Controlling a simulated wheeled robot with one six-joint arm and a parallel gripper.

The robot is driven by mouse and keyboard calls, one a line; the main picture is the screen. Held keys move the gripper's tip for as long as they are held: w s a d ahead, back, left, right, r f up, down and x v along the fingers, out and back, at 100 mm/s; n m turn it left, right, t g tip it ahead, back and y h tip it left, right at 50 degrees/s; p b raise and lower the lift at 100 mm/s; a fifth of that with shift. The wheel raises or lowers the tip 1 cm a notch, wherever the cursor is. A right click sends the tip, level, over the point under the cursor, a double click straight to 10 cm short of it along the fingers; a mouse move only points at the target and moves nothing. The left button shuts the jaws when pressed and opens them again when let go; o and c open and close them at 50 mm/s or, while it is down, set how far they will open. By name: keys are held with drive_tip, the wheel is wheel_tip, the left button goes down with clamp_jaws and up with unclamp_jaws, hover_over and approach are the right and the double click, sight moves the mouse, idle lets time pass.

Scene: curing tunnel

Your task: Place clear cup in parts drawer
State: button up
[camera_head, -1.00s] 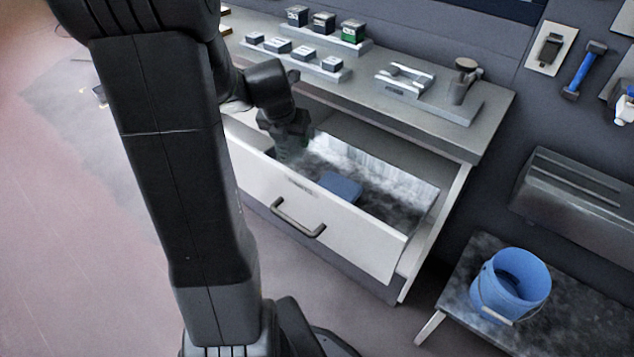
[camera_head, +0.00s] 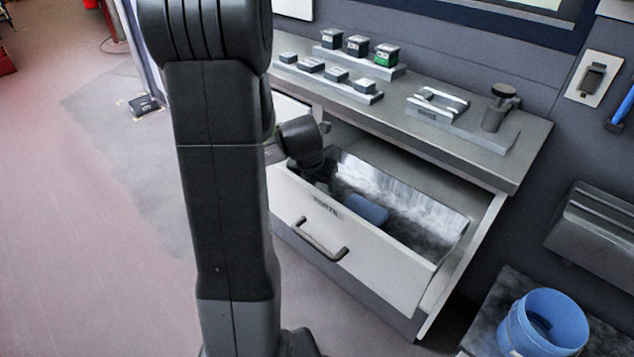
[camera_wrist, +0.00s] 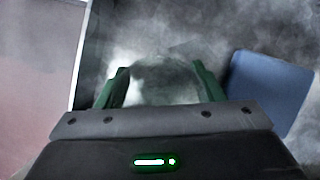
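The parts drawer (camera_head: 385,262) is pulled open under the bench, with a white front, a grey handle and a label that reads PARTS. My gripper (camera_head: 322,180) reaches down into its left end. In the wrist view, the green fingers of my gripper (camera_wrist: 161,72) stand on either side of a clear cup (camera_wrist: 160,88), and the cup fills the gap between them. The cup is low in the drawer, over its mottled grey floor. I cannot tell whether it touches the floor. In the head view my arm and the drawer front hide the cup.
A blue block (camera_head: 366,208) lies in the drawer, right of my gripper; it also shows in the wrist view (camera_wrist: 268,90). The drawer's right part is bare. Small boxes and a fixture (camera_head: 440,103) stand on the bench top. A blue bucket (camera_head: 545,325) stands at lower right.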

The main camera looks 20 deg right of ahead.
drive_tip(key=o, duration=0.3)
drive_tip(key=shift+r, duration=0.2)
drive_tip(key=p+v, duration=0.3)
drive_tip(key=v, duration=0.9)
drive_tip(key=shift+p, duration=0.4)
drive_tip(key=shift+f, duration=0.1)
